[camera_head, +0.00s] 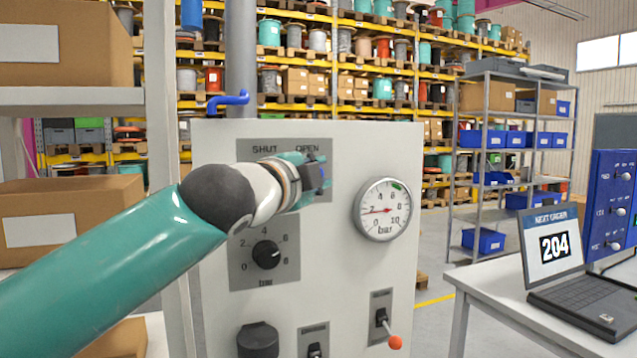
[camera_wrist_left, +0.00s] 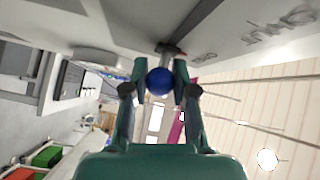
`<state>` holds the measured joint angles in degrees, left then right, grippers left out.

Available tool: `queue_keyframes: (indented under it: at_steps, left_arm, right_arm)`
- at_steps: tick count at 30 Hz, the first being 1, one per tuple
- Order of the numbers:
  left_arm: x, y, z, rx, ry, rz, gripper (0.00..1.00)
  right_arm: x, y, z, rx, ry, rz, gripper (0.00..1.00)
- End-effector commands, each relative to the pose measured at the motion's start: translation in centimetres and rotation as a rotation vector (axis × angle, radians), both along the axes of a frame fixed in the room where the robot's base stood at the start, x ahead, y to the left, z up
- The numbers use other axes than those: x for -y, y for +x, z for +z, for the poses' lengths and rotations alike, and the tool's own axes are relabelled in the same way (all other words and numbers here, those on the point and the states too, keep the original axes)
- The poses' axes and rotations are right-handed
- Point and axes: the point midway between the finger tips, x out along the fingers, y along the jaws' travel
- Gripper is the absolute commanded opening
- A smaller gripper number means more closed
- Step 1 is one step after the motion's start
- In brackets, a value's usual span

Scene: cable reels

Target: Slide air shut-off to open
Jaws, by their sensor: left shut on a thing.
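The air shut-off is on a grey plate (camera_head: 250,152) at the top of the pale panel, marked SHUT on the left and OPEN on the right. My left gripper (camera_head: 318,177) is in front of this plate, below the word OPEN. In the head view my gripper and wrist hide the knob and most of the slot. My right gripper is in neither view.
A pressure gauge (camera_head: 382,209) is right of my gripper, its red needle near 2. A black dial (camera_head: 266,254) sits below my wrist. An orange-tipped toggle (camera_head: 394,342) is lower right. A laptop (camera_head: 567,270) stands on a table at right.

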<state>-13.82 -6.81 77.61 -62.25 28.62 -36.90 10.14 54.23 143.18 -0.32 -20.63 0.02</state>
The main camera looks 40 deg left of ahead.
Motion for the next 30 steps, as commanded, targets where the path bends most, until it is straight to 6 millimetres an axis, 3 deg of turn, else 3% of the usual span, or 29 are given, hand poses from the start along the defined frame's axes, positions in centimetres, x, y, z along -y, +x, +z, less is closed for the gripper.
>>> queue_keyframes:
  at_steps: [9,10,15,25,30]
  left_arm:
    - [0.0,0.1,-0.3,-0.008,0.001,0.006,0.0]
    - [0.0,0.1,-0.3,-0.008,0.001,0.006,0.28]
    - [-0.1,0.1,-0.2,-0.005,0.001,0.007,0.53]
    - [-0.2,-0.2,-0.1,-0.002,0.0,0.008,0.53]
    - [0.2,-1.8,0.0,-0.001,0.001,0.005,0.53]
  right_arm:
    - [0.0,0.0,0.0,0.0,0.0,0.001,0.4]
    - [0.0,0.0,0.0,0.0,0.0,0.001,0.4]
    - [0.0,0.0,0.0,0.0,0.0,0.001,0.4]
    - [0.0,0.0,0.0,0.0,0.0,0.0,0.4]
    - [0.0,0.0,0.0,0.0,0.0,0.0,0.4]
